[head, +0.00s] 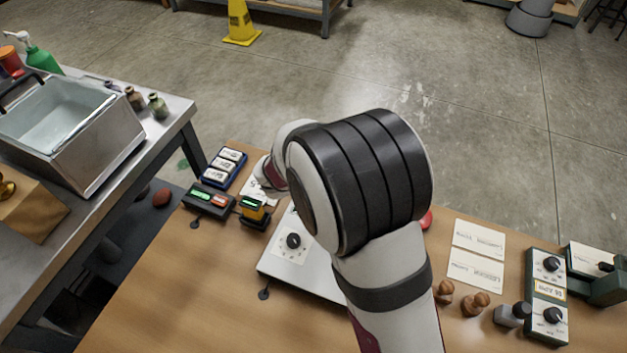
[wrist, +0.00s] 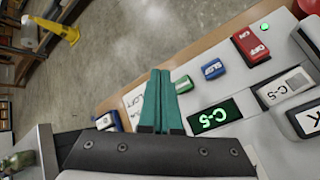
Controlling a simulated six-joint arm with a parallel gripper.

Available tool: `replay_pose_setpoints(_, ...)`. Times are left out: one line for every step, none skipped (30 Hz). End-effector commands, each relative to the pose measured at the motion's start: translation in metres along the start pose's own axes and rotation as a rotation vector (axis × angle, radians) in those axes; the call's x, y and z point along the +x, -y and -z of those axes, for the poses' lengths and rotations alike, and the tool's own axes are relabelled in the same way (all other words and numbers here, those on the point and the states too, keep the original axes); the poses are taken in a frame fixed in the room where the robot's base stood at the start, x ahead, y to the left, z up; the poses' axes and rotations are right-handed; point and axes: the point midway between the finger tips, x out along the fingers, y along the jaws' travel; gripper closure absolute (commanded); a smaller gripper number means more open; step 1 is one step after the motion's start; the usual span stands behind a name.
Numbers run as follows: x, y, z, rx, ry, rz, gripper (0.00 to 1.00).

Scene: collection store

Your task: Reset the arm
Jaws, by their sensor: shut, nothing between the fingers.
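My gripper (wrist: 160,75) shows in the wrist view with its two teal fingers together and nothing between them. A red key (wrist: 252,45), a blue key (wrist: 213,69) and a green key (wrist: 183,85) lie beyond the display. I cannot tell whether the fingers touch anything; they appear apart from the keys. In the head view my arm hides the gripper and part of a white device with a black dial (head: 293,241).
On the wooden table (head: 190,290) are a box with green and red lights (head: 209,200), a blue rack (head: 224,169), paper cards (head: 479,238), wooden stamps (head: 474,304) and a green dial unit (head: 546,296). A metal basin (head: 105,150) stands on the left bench. Open floor lies behind.

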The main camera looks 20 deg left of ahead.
Motion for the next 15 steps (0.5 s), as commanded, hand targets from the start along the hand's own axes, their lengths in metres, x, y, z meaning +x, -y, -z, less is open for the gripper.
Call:
replay_pose_setpoints(0.0,0.0,0.0,0.0,0.0,0.0,1.0)
replay_pose_setpoints(0.0,0.0,0.0,0.0,0.0,0.0,1.0)
replay_pose_setpoints(0.0,0.0,0.0,0.0,0.0,0.0,1.0)
replay_pose_setpoints(0.0,0.0,0.0,0.0,0.0,0.0,1.0)
replay_pose_setpoints(0.0,0.0,0.0,0.0,0.0,0.0,1.0)
replay_pose_setpoints(0.0,0.0,0.0,0.0,0.0,0.0,1.0)
replay_pose_setpoints(0.0,0.0,0.0,0.0,0.0,0.0,1.0)
replay_pose_setpoints(0.0,0.0,0.0,0.0,0.0,0.0,1.0)
replay_pose_setpoints(0.0,0.0,0.0,0.0,0.0,0.0,1.0)
replay_pose_setpoints(0.0,0.0,0.0,0.0,0.0,0.0,1.0)
replay_pose_setpoints(0.0,0.0,0.0,0.0,0.0,0.0,1.0)
replay_pose_setpoints(-0.001,0.001,-0.003,0.01,0.004,0.003,1.0)
replay_pose_setpoints(-0.002,0.002,-0.009,0.033,0.013,0.009,1.0)
replay_pose_setpoints(-0.004,0.006,-0.018,0.073,0.028,0.022,1.0)
replay_pose_setpoints(-0.01,0.013,-0.039,0.158,0.062,0.046,1.0)
